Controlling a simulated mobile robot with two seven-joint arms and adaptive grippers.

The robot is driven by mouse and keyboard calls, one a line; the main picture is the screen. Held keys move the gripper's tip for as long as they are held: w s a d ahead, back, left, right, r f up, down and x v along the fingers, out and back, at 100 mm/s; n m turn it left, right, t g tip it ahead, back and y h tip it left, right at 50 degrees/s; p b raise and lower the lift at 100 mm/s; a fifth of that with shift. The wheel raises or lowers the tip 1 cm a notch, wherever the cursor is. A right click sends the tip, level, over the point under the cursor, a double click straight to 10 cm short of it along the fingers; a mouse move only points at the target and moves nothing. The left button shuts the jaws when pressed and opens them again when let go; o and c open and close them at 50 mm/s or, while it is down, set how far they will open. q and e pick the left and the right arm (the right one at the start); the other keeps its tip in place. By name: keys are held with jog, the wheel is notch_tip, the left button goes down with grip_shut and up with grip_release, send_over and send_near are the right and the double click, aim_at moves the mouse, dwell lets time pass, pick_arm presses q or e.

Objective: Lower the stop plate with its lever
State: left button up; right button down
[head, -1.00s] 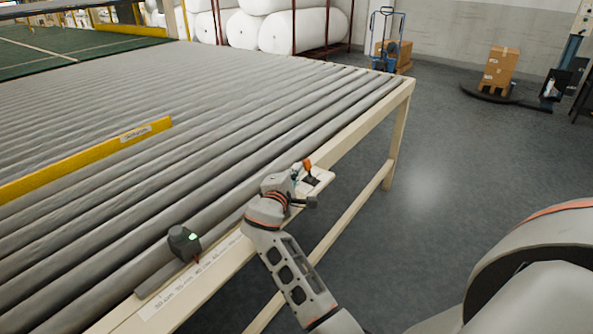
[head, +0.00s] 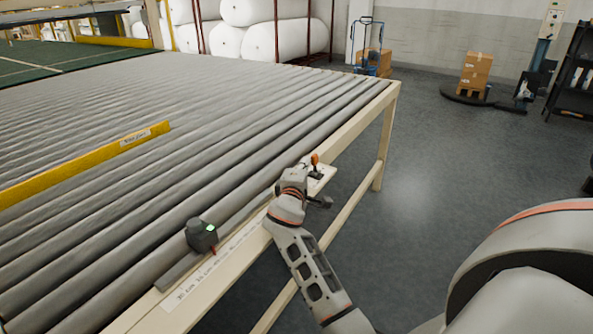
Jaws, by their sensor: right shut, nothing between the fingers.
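The stop plate (head: 85,163) is a long yellow bar with a small label, standing up between the grey rollers at the left. Its lever (head: 315,159) has an orange knob and sits on a small pale bracket at the table's near side edge. My right gripper (head: 307,174) is shut and empty, right beside the lever on its near left side. The wrist hides part of the fingers and lever base, so I cannot tell whether they touch. My left gripper is not in view.
The roller table's cream frame (head: 388,100) runs along the right side. A dark stop device (head: 202,235) with a green display sits on the ruler rail (head: 215,268). The floor (head: 430,180) to the right is clear. Boxes (head: 476,68) and white rolls (head: 283,38) stand behind.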

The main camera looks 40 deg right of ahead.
jog(key=shift+s+d+f+m+b, duration=0.1)
jog(key=shift+s+f+m+b, duration=0.05)
jog(key=shift+m+b, duration=0.3)
jog(key=shift+s+d+m+b, duration=0.1)
jog(key=shift+s+m+b, duration=0.15)
jog(key=shift+m+b, duration=0.4)
jog(key=shift+s+d+h, duration=0.1)
jog(key=shift+s+h, duration=0.05)
jog(key=shift+h, duration=0.15)
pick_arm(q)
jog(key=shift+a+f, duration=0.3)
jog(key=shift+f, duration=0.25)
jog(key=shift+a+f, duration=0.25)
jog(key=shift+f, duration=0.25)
pick_arm(e)
jog(key=shift+s+d+r, duration=0.15)
jog(key=shift+s+r, duration=0.2)
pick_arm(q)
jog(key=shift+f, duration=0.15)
pick_arm(e)
jog(key=shift+s+f, duration=0.1)
jog(key=shift+s+f, duration=0.1)
jog(key=v, duration=0.7)
jog(key=shift+a, duration=0.2)
